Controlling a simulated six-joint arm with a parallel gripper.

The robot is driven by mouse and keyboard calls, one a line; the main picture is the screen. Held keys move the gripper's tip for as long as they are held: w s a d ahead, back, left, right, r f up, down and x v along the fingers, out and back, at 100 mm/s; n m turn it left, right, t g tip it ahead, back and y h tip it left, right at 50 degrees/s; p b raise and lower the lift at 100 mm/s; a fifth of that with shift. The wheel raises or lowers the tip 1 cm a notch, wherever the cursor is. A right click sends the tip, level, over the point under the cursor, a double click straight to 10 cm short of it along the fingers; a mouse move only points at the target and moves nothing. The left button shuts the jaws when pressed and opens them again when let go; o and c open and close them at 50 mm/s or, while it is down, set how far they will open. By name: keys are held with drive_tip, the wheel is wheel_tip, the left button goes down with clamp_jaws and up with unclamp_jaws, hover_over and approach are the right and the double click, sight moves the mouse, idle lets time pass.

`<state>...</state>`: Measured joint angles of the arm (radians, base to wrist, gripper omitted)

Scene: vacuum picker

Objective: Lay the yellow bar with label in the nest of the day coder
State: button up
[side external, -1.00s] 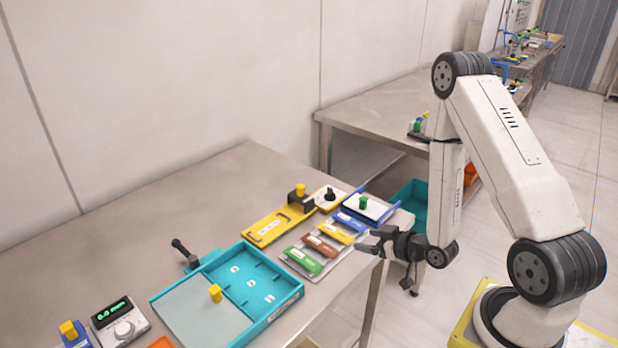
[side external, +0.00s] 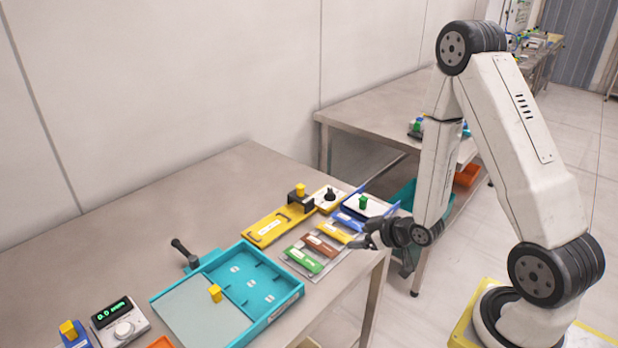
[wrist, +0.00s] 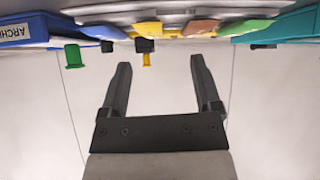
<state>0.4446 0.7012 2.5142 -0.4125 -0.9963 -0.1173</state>
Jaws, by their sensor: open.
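The yellow bar with a white label (side external: 334,233) lies in a row of bars on a grey rack, between a brown bar (side external: 321,246) and a blue bar (side external: 347,220). A yellow fixture (side external: 268,228) with a black head and yellow knob stands behind the row; it looks like the day coder, with its nest at the left end. My gripper (side external: 360,238) is open and empty, beside the front end of the yellow bar in the side view.
A green bar (side external: 303,260) ends the row. A teal tray (side external: 283,312) stands left of it. A blue-and-white holder with a green knob (side external: 363,202) stands at the right, near my gripper. A white plate with a black knob (side external: 329,198) sits beside the yellow fixture. The table's back left is clear.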

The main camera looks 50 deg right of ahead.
drive_tip(key=shift+w+a+r+g, duration=0.2)
drive_tip(key=shift+a+r+g, duration=0.35)
drive_tip(key=shift+r+g, duration=0.2)
drive_tip(key=s+a+r+g, duration=0.6)
drive_tip(key=s+a+r, duration=0.1)
drive_tip(key=a+r, duration=0.1)
drive_tip(key=shift+a+r+m, duration=0.3)
drive_tip(key=shift+a+m, duration=0.1)
drive_tip(key=shift+a, duration=0.05)
drive_tip(key=shift+o, duration=0.5)
drive_tip(key=shift+s+g, duration=0.1)
drive_tip(key=shift+g, duration=0.15)
